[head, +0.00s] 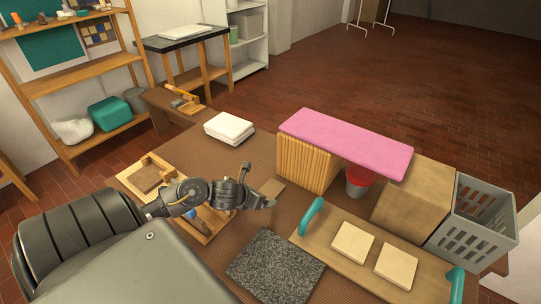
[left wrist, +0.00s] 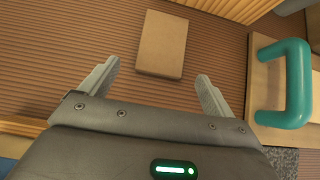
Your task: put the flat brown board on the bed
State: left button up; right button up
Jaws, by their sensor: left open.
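The flat brown board (head: 271,188) lies on the ribbed brown table mat, left of the ribbed wooden block. It also shows in the left wrist view (left wrist: 162,45), flat and just beyond the fingertips, apart from them. My left gripper (head: 258,186) is open and empty, its fingers spread wider than the board in the left wrist view (left wrist: 158,72). A pink slab (head: 345,142) lies across the ribbed wooden block (head: 306,163) and a brown box (head: 415,197). I cannot tell for sure which thing is the bed. My right gripper is not in view.
A wooden board with teal handles (head: 318,232) carries two pale tiles. A speckled slab (head: 275,266) lies in front. Wooden frames (head: 148,177) are at left, folded white cloths (head: 229,128) behind. A red-topped pot (head: 358,180) stands under the pink slab; a grey crate (head: 472,222) is at right.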

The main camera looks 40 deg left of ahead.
aim_at(271, 191)
pick_arm(q)
jog(key=x, duration=0.3)
jog(key=shift+w+f, duration=0.2)
jog(key=shift+w, duration=0.05)
jog(key=c, duration=1.1)
jog(key=shift+c, duration=0.2)
jog(key=shift+r, duration=0.1)
